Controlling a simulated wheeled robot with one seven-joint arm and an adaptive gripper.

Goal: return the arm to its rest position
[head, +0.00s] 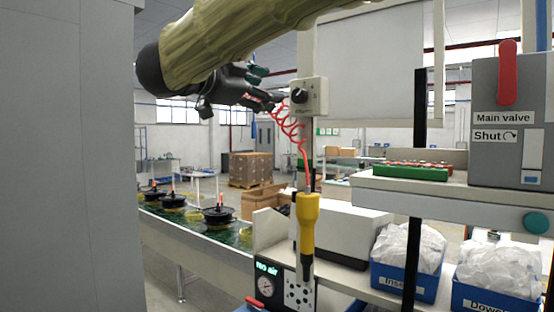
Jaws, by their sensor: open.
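My arm in its khaki sleeve (235,38) reaches in from the top and bends back at a black joint on the left. My gripper (272,98) is dark and points right, high in the head view. It appears close in the picture to the control box (309,97) with a black knob and to the red coiled hose (290,127). I cannot tell whether it touches them. The gripper is open and nothing shows in it, though its fingertips are small and partly lost against the hose.
A yellow tool (307,222) hangs upright below the hose, before a "No air" gauge panel (268,286). Grey cabinet (70,150) fills the left. Main valve box (512,120) reads "Shut". Blue bins (402,283) of bagged parts stand right. Conveyor (190,228) carries several black hub motors.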

